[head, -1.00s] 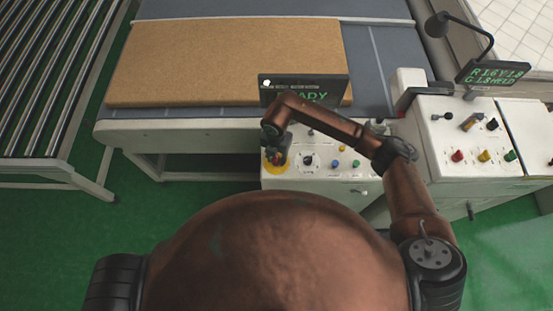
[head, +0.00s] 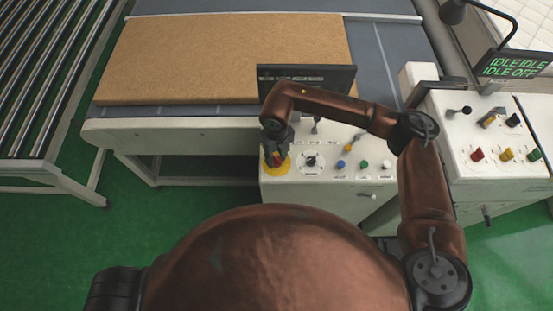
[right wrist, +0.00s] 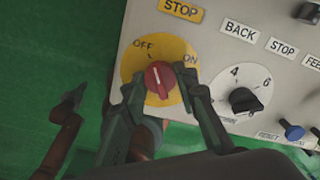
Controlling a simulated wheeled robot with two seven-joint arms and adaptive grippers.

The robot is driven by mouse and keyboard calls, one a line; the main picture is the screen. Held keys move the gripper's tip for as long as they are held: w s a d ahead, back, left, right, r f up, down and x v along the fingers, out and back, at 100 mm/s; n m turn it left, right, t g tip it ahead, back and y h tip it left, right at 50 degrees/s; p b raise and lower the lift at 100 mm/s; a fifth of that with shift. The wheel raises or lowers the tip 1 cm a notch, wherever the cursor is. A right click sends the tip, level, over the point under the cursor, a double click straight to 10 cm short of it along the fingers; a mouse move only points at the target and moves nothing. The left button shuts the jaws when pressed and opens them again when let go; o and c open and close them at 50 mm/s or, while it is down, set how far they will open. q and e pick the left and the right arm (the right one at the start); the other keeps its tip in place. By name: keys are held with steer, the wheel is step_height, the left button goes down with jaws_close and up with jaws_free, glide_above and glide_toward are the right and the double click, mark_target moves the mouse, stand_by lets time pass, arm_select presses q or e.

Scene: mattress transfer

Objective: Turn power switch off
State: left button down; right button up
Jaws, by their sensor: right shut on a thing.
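The power switch is a red knob on a round yellow plate (right wrist: 134,67) marked OFF and ON, at the left end of the control panel (head: 325,185). My right gripper (head: 276,158) reaches down over it. In the right wrist view, the two fingers of my right gripper (right wrist: 158,85) are shut on the red knob (right wrist: 157,77), one on each side. The knob's white line points up and slightly left, toward the OFF mark. The left gripper does not show in the head view; an arm end at the left of the right wrist view (right wrist: 70,100) is too unclear to read.
A second display (head: 515,65) reads IDLE and OFF. A black knob (right wrist: 244,101) and several coloured buttons sit right of the switch. A brown mattress slab (head: 225,55) lies on the grey conveyor; rollers (head: 45,75) stand left.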

mark_target(276, 158)
steer(key=shift+n+b, duration=0.95)
steer(key=shift+n, duration=0.35)
steer(key=o, duration=1.2)
steer(key=shift+c, duration=0.2)
steer(key=shift+r, duration=0.1)
step_height(276, 158, up, 12)
